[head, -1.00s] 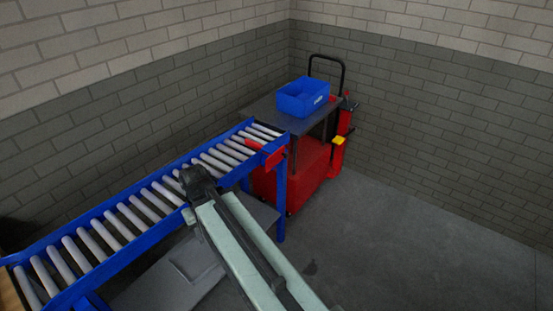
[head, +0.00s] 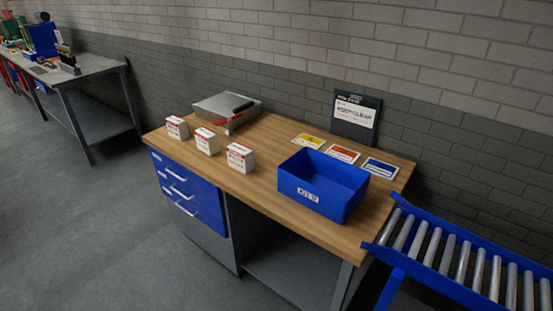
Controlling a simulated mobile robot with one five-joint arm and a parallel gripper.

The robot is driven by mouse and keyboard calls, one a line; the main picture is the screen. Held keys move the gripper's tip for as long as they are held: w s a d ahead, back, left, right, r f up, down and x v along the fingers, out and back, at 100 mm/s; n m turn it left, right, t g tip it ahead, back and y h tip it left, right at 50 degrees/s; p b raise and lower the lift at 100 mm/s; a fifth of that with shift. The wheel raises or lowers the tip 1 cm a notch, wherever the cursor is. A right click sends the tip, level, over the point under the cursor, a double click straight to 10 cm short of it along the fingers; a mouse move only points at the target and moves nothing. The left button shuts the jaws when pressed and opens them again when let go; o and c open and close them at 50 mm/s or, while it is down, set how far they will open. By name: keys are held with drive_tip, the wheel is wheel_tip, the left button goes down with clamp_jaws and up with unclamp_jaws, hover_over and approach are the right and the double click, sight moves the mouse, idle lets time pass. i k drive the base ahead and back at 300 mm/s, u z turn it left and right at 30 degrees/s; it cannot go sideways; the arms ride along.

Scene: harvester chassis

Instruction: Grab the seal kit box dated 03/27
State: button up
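Three small white boxes with red markings stand in a row on the left part of a wooden-topped workbench (head: 265,180). They are the left box (head: 177,128), the middle box (head: 207,142) and the right box (head: 240,158). Their printing is too small to read, so I cannot tell which one bears 03/27. All three stand upright and apart from each other. My gripper is not in view.
A blue bin (head: 320,190) stands on the bench, with yellow, red and blue cards behind it. A grey scale-like device (head: 226,110) and a dark sign stand (head: 356,117) are at the back. A roller conveyor (head: 460,260) adjoins at right. Open floor lies left.

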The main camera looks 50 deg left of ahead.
sight(241, 157)
drive_tip(key=u, duration=2.3)
drive_tip(key=i, duration=0.45)
drive_tip(key=u, duration=0.7)
drive_tip(key=i, duration=0.8)
drive_tip(key=u, duration=0.2)
